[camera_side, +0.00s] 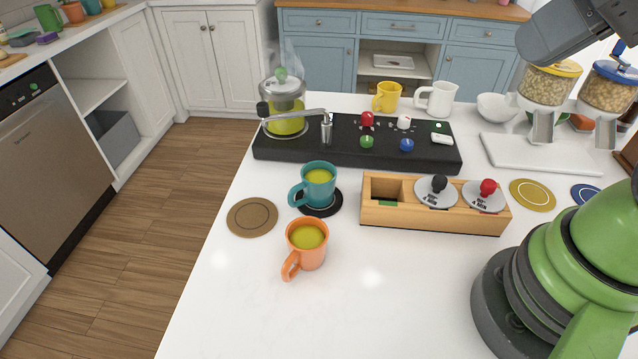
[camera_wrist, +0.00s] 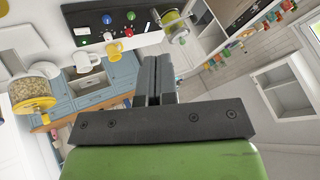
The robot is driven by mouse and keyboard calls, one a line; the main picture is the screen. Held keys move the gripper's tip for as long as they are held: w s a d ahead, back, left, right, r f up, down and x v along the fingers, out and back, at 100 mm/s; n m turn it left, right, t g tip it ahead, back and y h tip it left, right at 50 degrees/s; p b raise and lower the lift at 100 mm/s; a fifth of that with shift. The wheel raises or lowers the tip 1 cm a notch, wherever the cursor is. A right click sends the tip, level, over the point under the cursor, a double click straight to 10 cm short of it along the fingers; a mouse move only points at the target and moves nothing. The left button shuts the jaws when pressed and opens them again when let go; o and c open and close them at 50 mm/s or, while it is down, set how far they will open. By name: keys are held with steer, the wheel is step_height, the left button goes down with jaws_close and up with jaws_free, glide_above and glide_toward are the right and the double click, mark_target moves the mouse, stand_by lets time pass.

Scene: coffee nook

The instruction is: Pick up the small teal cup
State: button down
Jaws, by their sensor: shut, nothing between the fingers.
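The small teal cup (camera_side: 316,188) stands upright on a round black coaster (camera_side: 322,212) near the middle of the white counter, in the side view. It holds a yellow-green liquid, and its handle points to the left. My gripper (camera_wrist: 158,62) shows in the wrist view with its two dark fingers shut together and nothing between them. It is away from the teal cup, which I cannot make out in the wrist view. The gripper's fingers do not show in the side view.
An orange cup (camera_side: 307,252) stands just in front of the teal cup. A bare brown coaster (camera_side: 252,217) lies to the left. A wooden holder (camera_side: 435,215) is to the right. A black stove panel (camera_side: 350,155) with a glass pot (camera_side: 283,92) lies behind.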

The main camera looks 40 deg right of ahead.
steer(key=c, duration=1.8)
jaws_free()
steer(key=o, duration=1.6)
steer(key=shift+o, duration=0.2)
